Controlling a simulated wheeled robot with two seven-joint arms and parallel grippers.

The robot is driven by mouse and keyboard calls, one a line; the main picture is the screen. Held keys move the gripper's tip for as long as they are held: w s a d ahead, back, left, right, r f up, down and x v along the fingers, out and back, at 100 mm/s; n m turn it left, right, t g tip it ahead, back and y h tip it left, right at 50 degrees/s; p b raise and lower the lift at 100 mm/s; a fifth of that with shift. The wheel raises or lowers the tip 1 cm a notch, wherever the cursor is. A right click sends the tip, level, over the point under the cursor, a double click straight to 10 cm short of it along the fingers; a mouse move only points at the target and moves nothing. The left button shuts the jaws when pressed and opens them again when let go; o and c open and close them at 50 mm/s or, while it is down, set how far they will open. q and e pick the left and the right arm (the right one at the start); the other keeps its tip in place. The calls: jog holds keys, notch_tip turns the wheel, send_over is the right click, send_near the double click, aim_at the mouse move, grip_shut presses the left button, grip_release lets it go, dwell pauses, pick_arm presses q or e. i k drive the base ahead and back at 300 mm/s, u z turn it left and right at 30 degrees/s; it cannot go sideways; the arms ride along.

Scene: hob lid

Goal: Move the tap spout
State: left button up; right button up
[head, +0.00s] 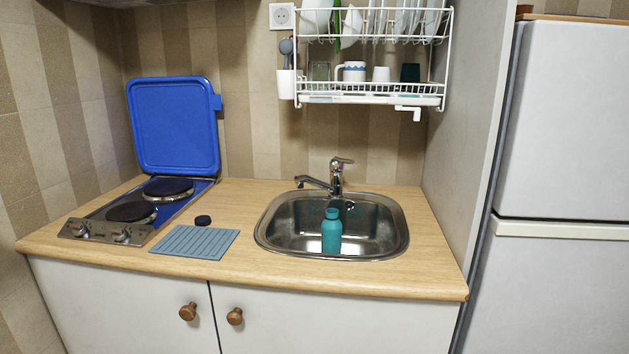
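The chrome tap (337,176) stands at the back rim of the sink. Its spout (313,182) points to the left and a little forward, its tip over the sink's back left edge. Its lever on top points right. The steel sink (380,232) is set in the wooden worktop. A teal bottle (331,232) stands upright in the basin, to the right of and in front of the spout tip. Neither of my grippers shows in the head view.
A hob (100,230) with its blue lid (174,124) raised is at the left. A grey ribbed mat (195,242) and a small dark round object (203,220) lie left of the sink. A dish rack (370,88) hangs above the tap. A fridge (560,180) stands at the right.

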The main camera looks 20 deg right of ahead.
aim_at(333, 190)
jog(key=u, duration=1.25)
jog(key=i, duration=1.35)
jog(key=z, duration=2.95)
